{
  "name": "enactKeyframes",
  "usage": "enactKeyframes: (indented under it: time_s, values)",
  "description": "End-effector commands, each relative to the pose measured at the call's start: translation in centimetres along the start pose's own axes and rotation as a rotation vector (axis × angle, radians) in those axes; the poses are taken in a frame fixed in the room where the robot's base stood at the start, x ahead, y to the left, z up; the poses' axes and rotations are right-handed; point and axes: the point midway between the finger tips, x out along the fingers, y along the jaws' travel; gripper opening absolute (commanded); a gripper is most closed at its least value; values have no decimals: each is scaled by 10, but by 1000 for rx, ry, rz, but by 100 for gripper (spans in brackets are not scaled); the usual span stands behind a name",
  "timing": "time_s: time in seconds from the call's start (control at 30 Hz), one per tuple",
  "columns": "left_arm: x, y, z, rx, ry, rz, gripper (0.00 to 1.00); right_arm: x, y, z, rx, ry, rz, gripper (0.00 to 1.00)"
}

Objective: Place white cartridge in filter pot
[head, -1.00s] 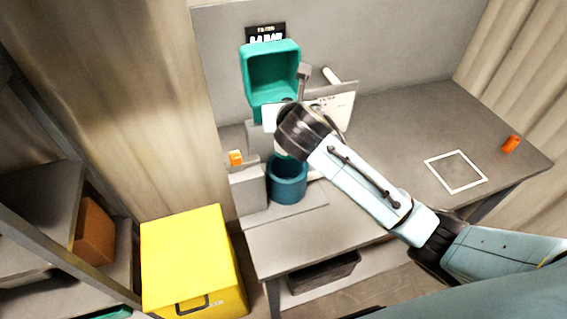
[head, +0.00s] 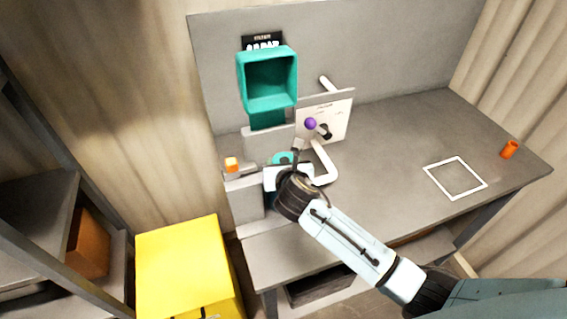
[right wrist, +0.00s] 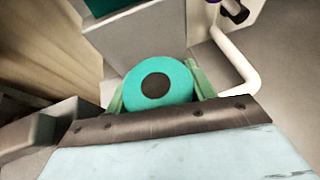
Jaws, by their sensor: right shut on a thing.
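The cartridge (right wrist: 171,73) shows in the right wrist view only as a round teal end with a dark centre; its white side is hidden. My right gripper (right wrist: 158,88) is shut on it, one green finger on each side. In the head view the teal end of the cartridge (head: 282,158) shows just beyond my right gripper (head: 284,167). The dark blue filter pot (head: 270,203) is mostly hidden under the gripper. I cannot tell whether the cartridge's lower end is inside the pot. My left gripper is not in view.
A teal open box (head: 268,78) stands above the pot against the back panel. A white pipe (head: 327,165) and a plate with a purple knob (head: 311,123) are close right. The table's right side is mostly clear, with a white square outline (head: 456,178).

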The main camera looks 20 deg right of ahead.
Motion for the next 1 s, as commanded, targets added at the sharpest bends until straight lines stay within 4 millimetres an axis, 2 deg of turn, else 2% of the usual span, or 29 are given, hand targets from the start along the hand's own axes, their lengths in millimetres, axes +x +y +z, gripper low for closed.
enactKeyframes:
  time_s: [0.37,0.4,0.53,1.0]
  values:
    - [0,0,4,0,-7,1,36,2,0,-4,-2,-2,1,27]
    - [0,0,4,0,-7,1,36,2,0,-5,-2,0,0,60]
    - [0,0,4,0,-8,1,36,2,-1,-6,-2,3,-2,77]
    - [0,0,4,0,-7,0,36,2,-4,-6,-1,10,-11,77]
